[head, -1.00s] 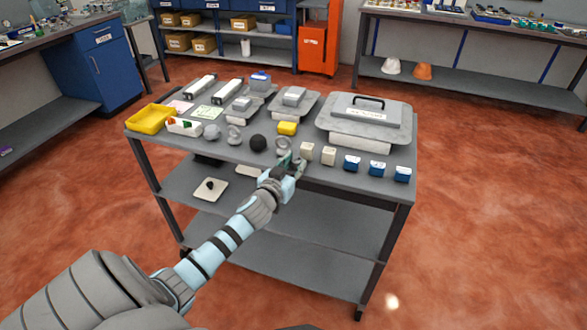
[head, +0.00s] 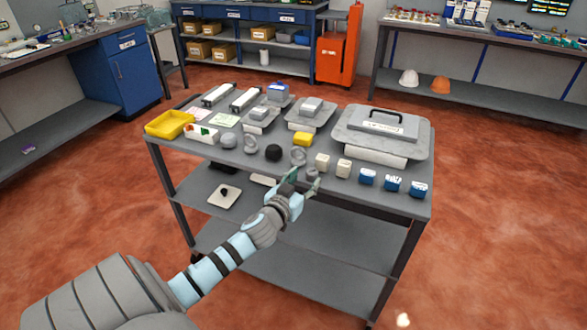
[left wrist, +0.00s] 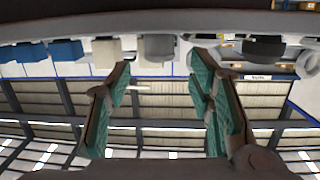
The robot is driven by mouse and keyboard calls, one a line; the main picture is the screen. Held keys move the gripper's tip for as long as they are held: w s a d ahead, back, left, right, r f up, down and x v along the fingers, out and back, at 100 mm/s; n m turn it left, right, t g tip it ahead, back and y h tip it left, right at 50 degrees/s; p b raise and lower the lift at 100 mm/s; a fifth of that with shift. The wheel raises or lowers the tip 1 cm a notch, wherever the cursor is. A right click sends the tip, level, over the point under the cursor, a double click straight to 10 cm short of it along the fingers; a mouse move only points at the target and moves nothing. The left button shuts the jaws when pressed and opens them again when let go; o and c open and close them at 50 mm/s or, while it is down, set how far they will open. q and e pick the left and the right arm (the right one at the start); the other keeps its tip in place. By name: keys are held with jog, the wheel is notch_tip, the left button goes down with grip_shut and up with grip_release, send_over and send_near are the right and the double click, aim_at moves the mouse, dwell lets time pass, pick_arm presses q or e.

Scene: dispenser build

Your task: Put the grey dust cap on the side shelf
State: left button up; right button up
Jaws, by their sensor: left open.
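A small grey cylinder-like piece, which looks like the grey dust cap (head: 312,173), is at the front edge of the cart top (head: 215,155). My left gripper (head: 302,182) is open and empty at that edge, its fingers pointing at the piece. In the left wrist view, which is upside down, the grey piece (left wrist: 159,47) appears between the two open fingertips (left wrist: 165,68), and no contact is visible. I cannot tell which surface is the side shelf. My right gripper is out of view.
Cream blocks (head: 322,162) and blue blocks (head: 367,176) line the right front. The cart's lower shelf (head: 310,262) has much bare room; a white pad (head: 224,197) lies on the middle shelf.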

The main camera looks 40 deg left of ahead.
pick_arm(q)
jog(key=v, duration=0.8)
jog(key=shift+s, duration=0.35)
